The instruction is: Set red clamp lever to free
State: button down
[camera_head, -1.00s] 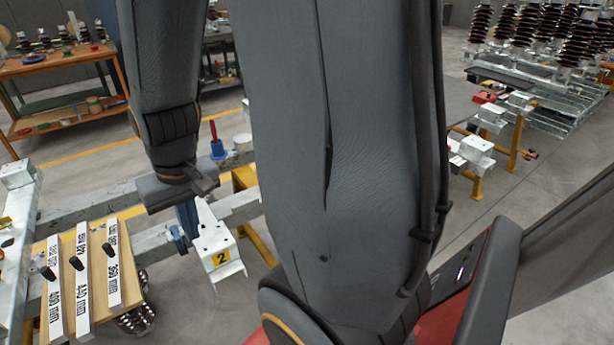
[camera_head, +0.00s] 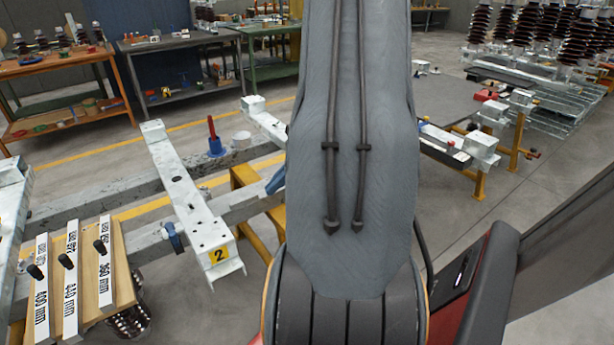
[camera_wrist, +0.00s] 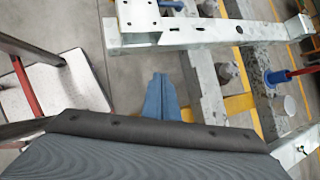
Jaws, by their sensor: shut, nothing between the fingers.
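The red lever (camera_head: 212,128) stands upright out of a blue base (camera_head: 216,147) on the grey rail, left of my arm in the head view. In the wrist view the red lever (camera_wrist: 303,71) and its blue base (camera_wrist: 275,77) are near the right edge. My gripper (camera_wrist: 160,80) shows in the wrist view as two blue fingers close together, shut and empty. It is apart from the lever, which lies to its right in that view. In the head view my arm hides most or all of the gripper.
A galvanised crosspiece (camera_head: 183,190) with a yellow "2" plate lies across the rails (camera_head: 95,207). A wooden board (camera_head: 122,262) with labelled bars is at front left. A white cup (camera_head: 242,139) stands near the lever. Workbenches stand behind.

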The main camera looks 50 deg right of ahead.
jog(key=s+d+f+m+t+h+b, duration=0.15)
jog(key=s+d+m+t, duration=0.35)
jog(key=d, duration=0.6)
jog(key=s+d+f+m+t+h+b, duration=0.1)
jog(key=s+d+f+m+h, duration=0.2)
jog(key=d+m, duration=0.55)
jog(key=w+d+f+n+p, duration=0.1)
jog(key=w+f+p, duration=0.3)
jog(key=w, duration=0.8)
jog(key=shift+w+d+f+n+p, duration=0.15)
jog(key=shift+w+f+n+p, duration=0.25)
jog(key=shift+n, duration=0.45)
jog(key=shift+s, duration=0.1)
jog(key=w+b, duration=0.1)
jog(key=w+a+b, duration=0.1)
jog(key=b, duration=0.1)
jog(key=shift+a, duration=0.1)
